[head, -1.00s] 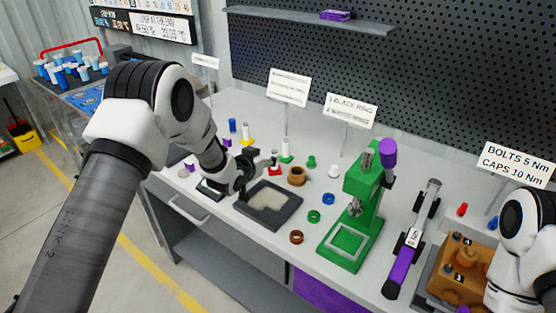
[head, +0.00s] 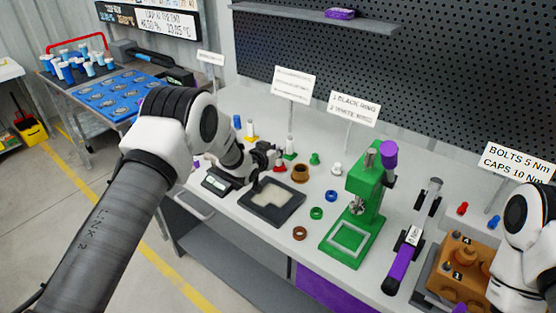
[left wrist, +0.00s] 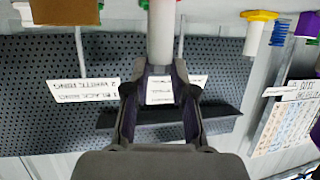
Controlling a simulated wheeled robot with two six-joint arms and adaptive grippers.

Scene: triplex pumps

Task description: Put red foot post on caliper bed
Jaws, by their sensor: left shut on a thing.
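The red foot post (head: 279,159) is a pale upright post with a red foot, on the bench left of the middle in the head view. My left gripper (head: 267,158) is shut on it. In the left wrist view the pale post (left wrist: 161,35) runs from the top edge down between the two fingers (left wrist: 160,82); its foot is out of that view. The caliper bed (head: 412,236) is a long purple and grey rail with a small display, lying empty right of the green press. My right arm shows at the right edge; its gripper is out of sight.
A dark tray (head: 286,212) lies just in front of my left gripper. A green press (head: 351,215) stands between it and the caliper bed. An orange block (head: 462,262) sits at right.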

